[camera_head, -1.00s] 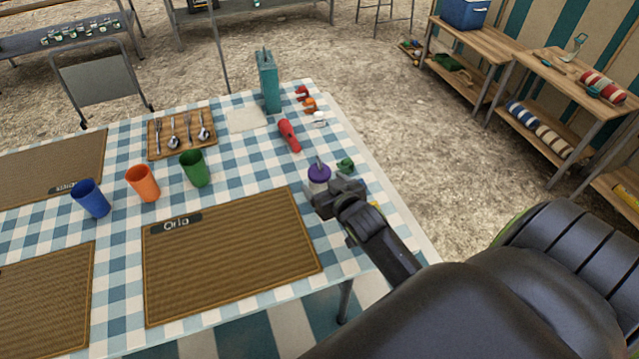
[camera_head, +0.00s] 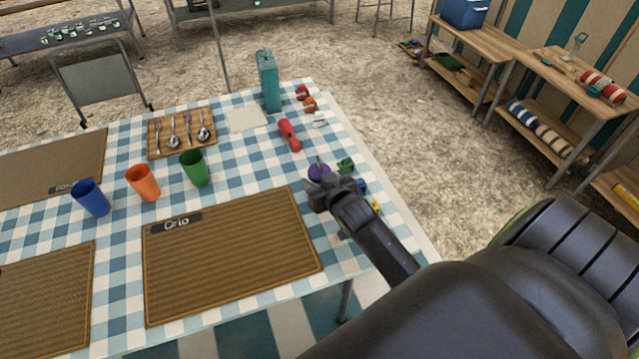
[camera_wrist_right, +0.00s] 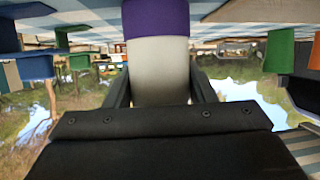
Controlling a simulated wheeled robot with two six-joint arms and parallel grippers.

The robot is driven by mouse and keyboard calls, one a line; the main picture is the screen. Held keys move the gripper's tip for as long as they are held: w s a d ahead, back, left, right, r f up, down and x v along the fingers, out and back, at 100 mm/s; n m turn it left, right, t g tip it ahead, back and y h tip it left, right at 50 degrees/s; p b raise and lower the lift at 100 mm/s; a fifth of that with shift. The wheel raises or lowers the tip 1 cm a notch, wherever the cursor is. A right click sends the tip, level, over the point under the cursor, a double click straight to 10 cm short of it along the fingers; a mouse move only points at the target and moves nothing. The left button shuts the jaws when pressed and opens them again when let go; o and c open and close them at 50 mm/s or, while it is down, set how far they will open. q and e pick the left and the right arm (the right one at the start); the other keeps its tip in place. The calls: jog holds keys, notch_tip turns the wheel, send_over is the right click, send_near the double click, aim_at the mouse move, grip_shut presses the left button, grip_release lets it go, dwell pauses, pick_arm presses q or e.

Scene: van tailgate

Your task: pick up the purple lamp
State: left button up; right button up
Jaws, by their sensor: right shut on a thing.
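The purple lamp (camera_head: 318,170) stands on the checked table near its right side; in the head view only its purple top shows, and my gripper hides the rest. In the right wrist view the lamp (camera_wrist_right: 158,65) fills the middle, with a purple part and a whitish body between the two dark fingers. My right gripper (camera_head: 322,190) is shut on the lamp; in the right wrist view its fingers (camera_wrist_right: 160,92) lie on either side of the whitish body. I cannot tell whether the lamp touches the table. My left gripper is not in view.
A green clip (camera_head: 346,165) and a blue one (camera_head: 361,186) lie just right of the lamp. A red torch-like object (camera_head: 289,134) lies behind it. A woven placemat (camera_head: 235,260) lies to the left, with green (camera_head: 195,168), orange (camera_head: 143,183) and blue cups (camera_head: 91,198) beyond.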

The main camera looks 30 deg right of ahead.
notch_tip(320, 180, up, 10)
jog(key=shift+r+p, duration=0.1)
jog(key=shift+p, duration=0.35)
dwell(0.9)
